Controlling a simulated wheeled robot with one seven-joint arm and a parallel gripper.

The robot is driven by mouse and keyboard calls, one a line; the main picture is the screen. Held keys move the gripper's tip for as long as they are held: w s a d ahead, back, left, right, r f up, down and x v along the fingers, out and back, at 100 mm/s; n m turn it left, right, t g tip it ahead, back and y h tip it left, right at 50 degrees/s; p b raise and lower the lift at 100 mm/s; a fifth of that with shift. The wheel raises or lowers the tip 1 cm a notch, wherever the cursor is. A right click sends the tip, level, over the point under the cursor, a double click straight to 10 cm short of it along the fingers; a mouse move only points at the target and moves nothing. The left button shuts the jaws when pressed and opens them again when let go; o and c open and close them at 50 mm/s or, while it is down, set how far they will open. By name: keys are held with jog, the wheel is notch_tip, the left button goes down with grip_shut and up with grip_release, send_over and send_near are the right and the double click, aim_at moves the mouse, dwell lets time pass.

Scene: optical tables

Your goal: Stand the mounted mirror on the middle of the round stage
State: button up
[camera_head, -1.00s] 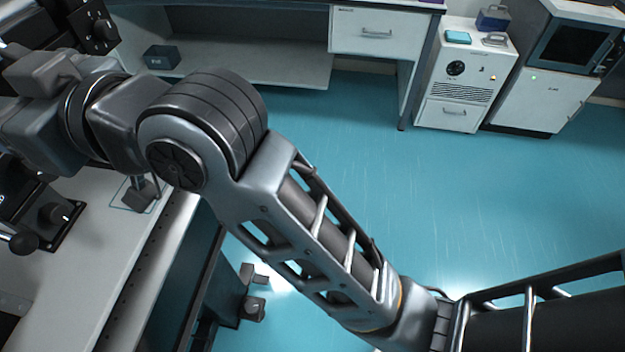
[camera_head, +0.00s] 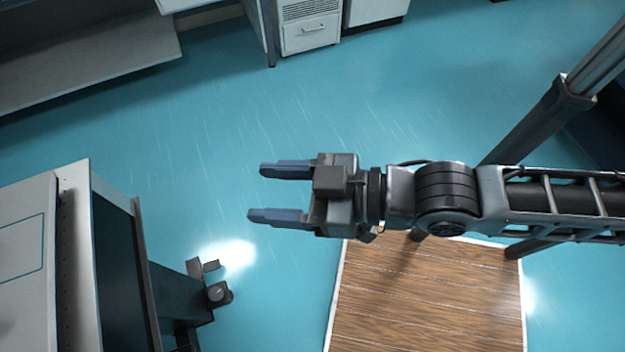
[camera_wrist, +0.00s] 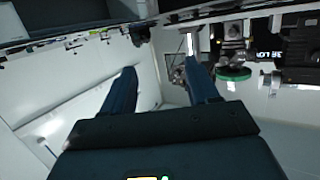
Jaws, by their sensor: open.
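My gripper (camera_head: 257,193) is open and empty, held out over the floor with its two blue fingers pointing left, to the right of a light-topped optical table (camera_head: 68,185). In the wrist view its fingers (camera_wrist: 160,72) are spread apart with nothing between them. I cannot make out the mounted mirror or the round stage for certain in either view. In the wrist view, a small green disc (camera_wrist: 234,74) sits among dark equipment at the upper right; I cannot tell what it is.
A blue outlined area (camera_head: 22,248) on the table's visible corner is bare. A dark stand with a round knob (camera_head: 219,293) is low beside the table. A wooden-looking panel (camera_head: 430,300) lies below my arm. White cabinets (camera_head: 308,30) stand at the back. Open floor surrounds my gripper.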

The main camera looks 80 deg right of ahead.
jog(key=s+d+r+h, duration=0.1)
jog(key=s, duration=0.8)
jog(key=shift+s+d+r+m+g, duration=0.15)
jog(key=shift+d+r+m+g, duration=0.05)
jog(key=shift+r+m+g, duration=0.1)
dwell(0.5)
